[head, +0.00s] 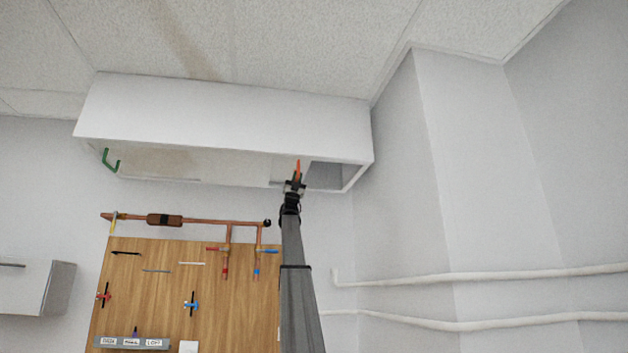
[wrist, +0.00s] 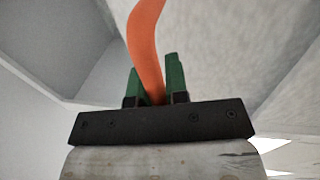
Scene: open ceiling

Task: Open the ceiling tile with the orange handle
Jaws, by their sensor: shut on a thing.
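The orange handle (wrist: 146,45) rises from between the two green fingers of my gripper (wrist: 155,88) in the wrist view. The fingers are shut on its lower part. In the head view the handle (head: 298,168) shows as a small orange piece at the tip of my gripper (head: 294,185), under the white ceiling box. The tile (head: 200,164) is a pale panel in the underside of the box. To the right of the handle is a dark grey opening (head: 325,176). My arm hides part of the area below the handle.
A green handle (head: 110,160) hangs at the left end of the box (head: 225,115). A wooden board (head: 150,285) with copper pipes (head: 190,221) and valves is on the wall below. White pipes (head: 480,279) run along the right wall. The space right of my arm is clear.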

